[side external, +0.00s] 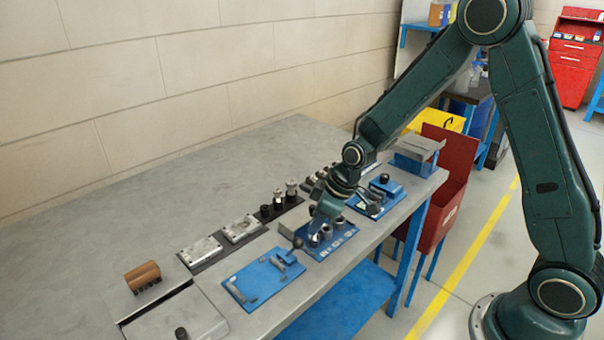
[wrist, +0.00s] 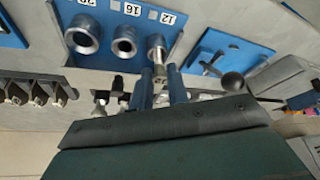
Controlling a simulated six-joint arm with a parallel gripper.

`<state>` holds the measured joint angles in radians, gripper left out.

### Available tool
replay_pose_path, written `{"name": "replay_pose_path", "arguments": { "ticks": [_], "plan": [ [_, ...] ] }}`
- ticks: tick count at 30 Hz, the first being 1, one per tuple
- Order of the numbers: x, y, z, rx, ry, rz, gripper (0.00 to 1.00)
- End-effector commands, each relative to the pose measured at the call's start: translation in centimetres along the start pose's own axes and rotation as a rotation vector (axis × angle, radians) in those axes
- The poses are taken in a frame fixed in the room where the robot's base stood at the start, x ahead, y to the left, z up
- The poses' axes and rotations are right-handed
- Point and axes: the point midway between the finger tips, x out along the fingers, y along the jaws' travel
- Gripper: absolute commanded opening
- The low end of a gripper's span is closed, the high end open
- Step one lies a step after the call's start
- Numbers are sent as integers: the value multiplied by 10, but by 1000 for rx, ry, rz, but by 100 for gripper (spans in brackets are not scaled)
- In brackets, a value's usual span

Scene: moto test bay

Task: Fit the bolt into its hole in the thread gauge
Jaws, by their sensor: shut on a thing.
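The thread gauge is a blue plate (wrist: 40,25) with three upright metal rings in a row, labelled 20, 16 and 12 in the wrist view. It shows as a blue plate (side external: 345,246) under my gripper in the side view. My gripper (wrist: 162,75) has two blue fingers, shut on the bolt (wrist: 161,73), a small metal piece between the fingertips. The bolt is close to the ring marked 12 (wrist: 156,42). My gripper (side external: 314,232) is over the gauge in the side view. Whether the bolt's tip is in a hole is hidden.
Another blue fixture plate (side external: 262,282) with a black-knobbed lever lies beside the gauge, and one (side external: 378,200) lies behind it. Metal blocks (side external: 241,228) and dark-based cylindrical parts (side external: 291,190) stand in a row along the bench. The bench top (side external: 190,190) toward the wall is clear.

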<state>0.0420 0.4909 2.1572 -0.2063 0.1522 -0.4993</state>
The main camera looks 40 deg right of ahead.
Motion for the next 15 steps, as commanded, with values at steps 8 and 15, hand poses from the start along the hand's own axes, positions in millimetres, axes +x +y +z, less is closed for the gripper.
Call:
{"name": "replay_pose_path", "arguments": {
  "ticks": [8, 15],
  "plan": [
    [0, 0, 0, 0, 0, 0, 0],
    [0, 0, 0, 0, 0, 0, 34]
  ]
}}
